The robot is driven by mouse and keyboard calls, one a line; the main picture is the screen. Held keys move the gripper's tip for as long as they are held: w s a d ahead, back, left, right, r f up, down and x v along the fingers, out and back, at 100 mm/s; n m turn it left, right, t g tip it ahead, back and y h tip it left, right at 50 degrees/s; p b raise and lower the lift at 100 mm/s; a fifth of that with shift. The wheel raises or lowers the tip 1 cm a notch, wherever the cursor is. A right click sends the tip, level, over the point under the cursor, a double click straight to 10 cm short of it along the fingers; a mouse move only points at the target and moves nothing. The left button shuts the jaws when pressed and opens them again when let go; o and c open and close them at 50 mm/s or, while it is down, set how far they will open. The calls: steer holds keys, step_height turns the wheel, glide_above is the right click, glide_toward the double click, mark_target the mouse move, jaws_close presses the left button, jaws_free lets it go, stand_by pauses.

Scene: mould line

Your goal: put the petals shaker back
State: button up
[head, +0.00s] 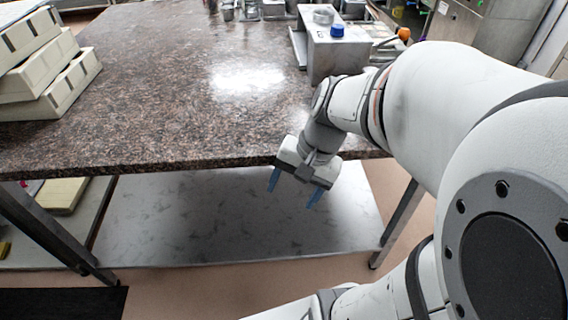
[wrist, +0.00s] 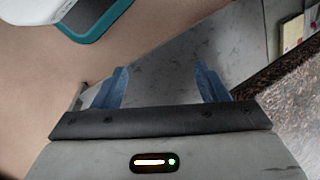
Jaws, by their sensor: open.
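My gripper (head: 293,187) hangs in front of the table's front edge, above the lower steel shelf, with its two blue fingers apart and nothing between them. In the wrist view the fingers (wrist: 160,88) are spread and empty too. I cannot make out a petals shaker in either view. Several small metal containers (head: 250,10) stand at the far edge of the table, too small to identify.
The speckled stone table (head: 170,90) is mostly bare in the middle. Stacked cream moulds (head: 45,75) stand at its left. A grey metal box (head: 335,55) with a blue knob stands at the back right. The lower steel shelf (head: 220,225) looks clear.

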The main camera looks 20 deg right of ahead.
steer(key=n+h, duration=0.1)
steer(key=n, duration=0.1)
steer(key=r+n+t+h, duration=0.1)
steer(key=n, duration=0.1)
steer(key=s+n+h, duration=0.1)
steer(key=n, duration=0.2)
steer(key=shift+r+h, duration=0.15)
steer(key=shift+h, duration=0.15)
